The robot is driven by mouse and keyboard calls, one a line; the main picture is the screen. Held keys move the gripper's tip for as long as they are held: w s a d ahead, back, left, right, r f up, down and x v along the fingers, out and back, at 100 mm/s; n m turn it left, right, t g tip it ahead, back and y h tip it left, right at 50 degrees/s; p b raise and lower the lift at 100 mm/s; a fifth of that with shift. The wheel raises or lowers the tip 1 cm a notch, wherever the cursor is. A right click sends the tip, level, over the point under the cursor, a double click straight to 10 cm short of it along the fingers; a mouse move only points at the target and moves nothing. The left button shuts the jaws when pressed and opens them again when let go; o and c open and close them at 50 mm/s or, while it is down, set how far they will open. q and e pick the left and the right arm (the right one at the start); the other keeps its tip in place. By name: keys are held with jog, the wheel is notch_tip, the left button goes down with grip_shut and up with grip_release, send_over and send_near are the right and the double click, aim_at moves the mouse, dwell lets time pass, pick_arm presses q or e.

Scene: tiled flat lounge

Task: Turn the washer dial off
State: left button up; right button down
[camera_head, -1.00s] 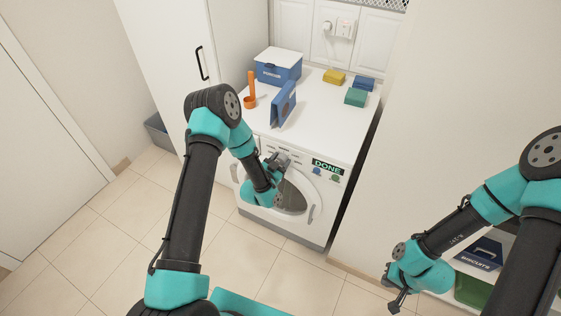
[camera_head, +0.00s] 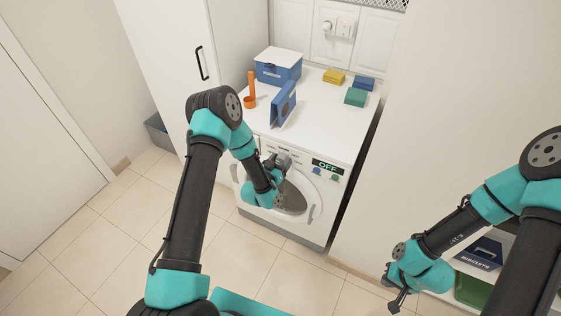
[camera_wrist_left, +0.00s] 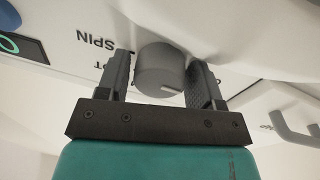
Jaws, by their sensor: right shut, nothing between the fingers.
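The white washer (camera_head: 255,222) has a dark display (camera_head: 327,166) that reads OFF in green. The round grey dial (camera_wrist_left: 160,72) shows in the left wrist view, with a pale mark on its face and printed words such as SPIN around it. In the head view my left gripper (camera_head: 280,161) is at the washer's control panel and hides the dial. My right gripper (camera_head: 398,300) is shut and empty at the lower right, away from the washer.
On the washer top stand a blue lidded box (camera_head: 279,66), an orange scoop (camera_head: 250,91), a blue upright item (camera_head: 283,103) and several sponge-like blocks (camera_head: 356,97). A wall stands right of the washer. A biscuits box (camera_head: 480,255) sits near my right arm.

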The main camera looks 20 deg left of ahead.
pick_arm(q)
jog(key=shift+o, duration=1.1)
jog(key=v, duration=1.7)
jog(key=shift+s, duration=0.25)
jog(key=s+d+f+g, duration=0.3)
jog(key=f+g, duration=0.3)
jog(key=g, duration=0.3)
jog(key=s+d+n+g, duration=0.2)
jog(key=s+g, duration=0.6)
jog(key=s, duration=0.2)
jog(key=shift+s+r, duration=0.2)
jog(key=shift+s, duration=0.2)
